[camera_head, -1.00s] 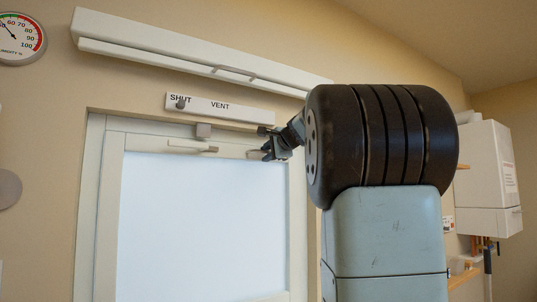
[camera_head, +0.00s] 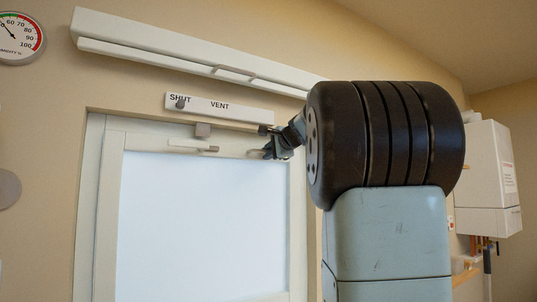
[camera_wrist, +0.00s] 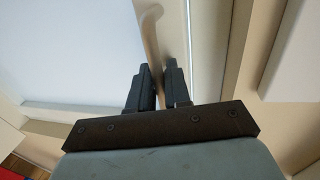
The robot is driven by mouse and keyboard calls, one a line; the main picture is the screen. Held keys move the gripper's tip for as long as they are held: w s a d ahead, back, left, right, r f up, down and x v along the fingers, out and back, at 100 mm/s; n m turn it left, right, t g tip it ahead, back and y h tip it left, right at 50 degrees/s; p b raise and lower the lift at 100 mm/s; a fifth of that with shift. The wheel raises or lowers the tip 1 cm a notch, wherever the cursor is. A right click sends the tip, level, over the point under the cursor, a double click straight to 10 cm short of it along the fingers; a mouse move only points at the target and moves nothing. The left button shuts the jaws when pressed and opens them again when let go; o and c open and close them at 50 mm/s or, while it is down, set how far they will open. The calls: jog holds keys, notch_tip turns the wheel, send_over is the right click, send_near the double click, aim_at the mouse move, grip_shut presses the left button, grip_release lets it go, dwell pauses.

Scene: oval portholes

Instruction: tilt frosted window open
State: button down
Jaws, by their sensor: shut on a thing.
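The frosted window (camera_head: 205,220) fills the lower left of the head view, with a pale frame; its pane also shows in the wrist view (camera_wrist: 75,50). A second pale handle (camera_head: 254,153) sits farther right on that rail. My gripper (camera_head: 268,150) is at this handle. In the wrist view my two dark fingers (camera_wrist: 160,85) are closed around the pale handle (camera_wrist: 152,35). The head view does not clearly show whether the window is tilted.
A strip marked SHUT and VENT (camera_head: 220,107) is above the window, with a knob (camera_head: 180,104) at SHUT. A long white rail (camera_head: 180,55) runs higher up. A round gauge (camera_head: 18,38) is at the left, a white wall unit (camera_head: 487,170) at the right.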

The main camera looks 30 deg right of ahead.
jog(key=s+f, duration=0.2)
jog(key=s, duration=0.8)
jog(key=shift+w+d, duration=0.1)
jog(key=c, duration=1.3)
grip_release()
jog(key=v, duration=1.3)
jog(key=shift+s, duration=0.35)
